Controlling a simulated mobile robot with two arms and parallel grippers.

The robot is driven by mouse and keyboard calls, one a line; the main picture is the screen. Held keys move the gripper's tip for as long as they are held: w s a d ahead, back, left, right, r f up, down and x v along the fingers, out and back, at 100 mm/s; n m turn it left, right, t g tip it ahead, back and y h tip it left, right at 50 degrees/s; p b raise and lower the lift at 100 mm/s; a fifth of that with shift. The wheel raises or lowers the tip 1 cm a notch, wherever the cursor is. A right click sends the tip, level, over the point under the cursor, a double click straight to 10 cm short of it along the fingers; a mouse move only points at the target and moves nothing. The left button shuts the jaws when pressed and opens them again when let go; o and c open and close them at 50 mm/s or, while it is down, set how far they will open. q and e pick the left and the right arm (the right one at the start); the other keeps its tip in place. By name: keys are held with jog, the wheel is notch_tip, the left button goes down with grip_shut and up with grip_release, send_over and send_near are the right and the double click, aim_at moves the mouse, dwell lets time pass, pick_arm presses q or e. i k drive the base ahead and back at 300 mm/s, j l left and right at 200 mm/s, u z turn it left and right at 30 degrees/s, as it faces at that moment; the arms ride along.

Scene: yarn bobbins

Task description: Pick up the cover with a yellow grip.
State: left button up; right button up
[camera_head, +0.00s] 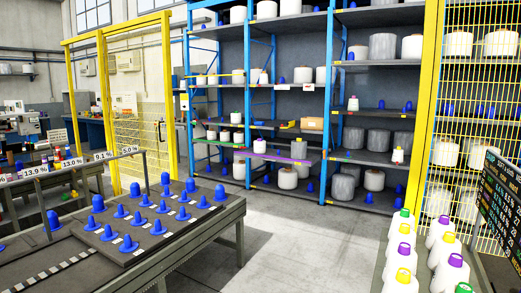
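At the lower right, two rows of white covers with coloured grips stand on a grey surface. Yellow grips show on the nearest cover of the left row (401,285), on a cover farther back in that row (401,239), and on one in the right row (446,249). The others in view have purple, green or blue grips, such as a purple-topped cover (453,275). The nearest ones are cut by the bottom edge. Neither of my grippers is in view.
A dark table (30,250) at left holds a board with several blue cones (121,211). Blue-framed shelves (385,68) with white and grey bobbins stand behind. A yellow mesh fence (475,90) rises at right near a dark display (500,205). The floor (310,250) between is clear.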

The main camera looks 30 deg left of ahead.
aim_at(298, 147)
jog(key=i+j+u, duration=0.3)
jog(key=i+j, duration=0.25)
jog(key=j, duration=0.3)
jog(key=i+j+u, duration=0.35)
jog(key=i+j, duration=0.25)
jog(key=j, duration=0.15)
jog(key=i+z, duration=0.15)
jog(key=i, duration=0.25)
jog(key=i+j+z, duration=0.2)
jog(key=i, duration=0.2)
jog(key=i+j+z, duration=0.15)
jog(key=i, duration=0.25)
jog(key=i+z, duration=0.25)
jog(key=i, duration=2.15)
jog(key=i+u, duration=0.15)
jog(key=i, duration=0.6)
jog(key=i+u, duration=0.2)
jog(key=i, duration=0.55)
jog(key=i+l+u, duration=0.15)
jog(key=i, duration=0.6)
